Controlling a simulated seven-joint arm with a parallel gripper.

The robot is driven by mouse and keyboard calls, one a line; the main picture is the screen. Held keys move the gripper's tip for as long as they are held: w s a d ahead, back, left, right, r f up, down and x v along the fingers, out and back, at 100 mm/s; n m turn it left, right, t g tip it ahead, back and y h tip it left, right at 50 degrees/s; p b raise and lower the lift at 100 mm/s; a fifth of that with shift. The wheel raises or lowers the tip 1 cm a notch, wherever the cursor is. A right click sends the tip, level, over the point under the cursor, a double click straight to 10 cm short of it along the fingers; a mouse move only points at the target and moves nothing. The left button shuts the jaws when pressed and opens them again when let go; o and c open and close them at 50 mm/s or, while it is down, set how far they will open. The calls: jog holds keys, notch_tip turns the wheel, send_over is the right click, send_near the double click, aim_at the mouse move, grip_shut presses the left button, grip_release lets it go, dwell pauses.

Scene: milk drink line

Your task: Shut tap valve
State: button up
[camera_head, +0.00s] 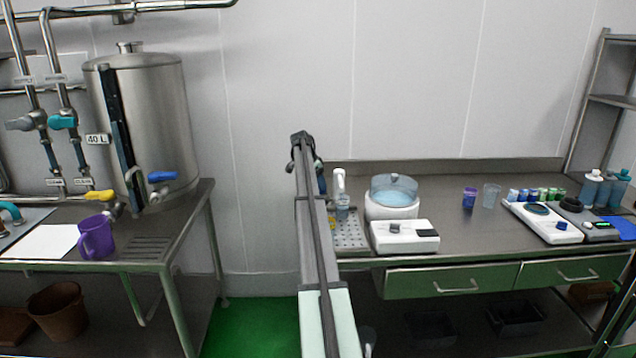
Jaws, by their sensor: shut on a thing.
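A steel tank (150,115) marked 40 L stands on the left table. A blue lever (163,176) sits on a fitting low on its front and lies roughly level. A yellow lever (99,196) sits lower left, above a purple jug (96,238), and also lies roughly level. A teal valve handle (62,122) and a grey one (20,123) are on the pipes at left. I cannot tell which lever is the task's tap valve, or whether any is open. My arm rises in the middle, well right of these valves. My gripper does not show; the arm may hide it.
A white sheet (42,242) lies left of the jug. Right of my arm, a bench (455,232) bears a white device with a clear dome (394,188), a white scale-like box (404,237), cups and bottles. Green floor (250,325) lies open between the tables.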

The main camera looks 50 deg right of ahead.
jog(key=m+g, duration=0.1)
jog(key=m, duration=0.1)
jog(key=shift+w+m, duration=0.15)
jog(key=shift+m, duration=0.25)
jog(key=shift+m+g+y, duration=0.4)
jog(key=shift+m+y, duration=0.2)
jog(key=shift+m, duration=0.8)
jog(key=o, duration=1)
jog(key=shift+o, duration=0.2)
jog(key=v, duration=1.3)
jog(key=shift+w+r, duration=0.25)
jog(key=shift+r, duration=0.1)
jog(key=shift+a+f, duration=0.1)
